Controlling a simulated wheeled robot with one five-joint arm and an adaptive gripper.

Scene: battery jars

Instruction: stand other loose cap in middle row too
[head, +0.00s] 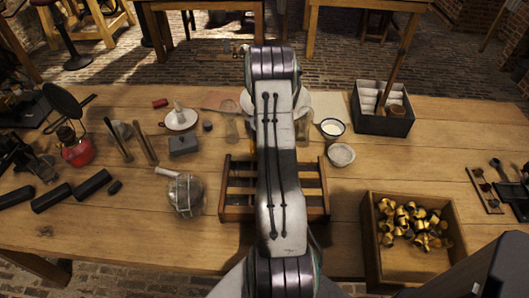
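A wooden rack (228,207) with slats stands on the bench, at the centre of the head view. My own arm lies across its middle, so most of its rows are hidden and I cannot tell what stands in the middle row. Many brass caps lie heaped in a wooden box (371,232) at the right. I cannot make out a separate loose cap outside that box. My gripper is hidden behind my arm, and I cannot see whether it holds anything.
A wire-bound glass jar (186,196) stands left of the rack. A white bowl (341,154) and an enamel cup (332,128) are to its right. A dark divided box (384,124) stands behind them. A red burner (77,150) and dark bars (52,197) are far left. The front-left bench is clear.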

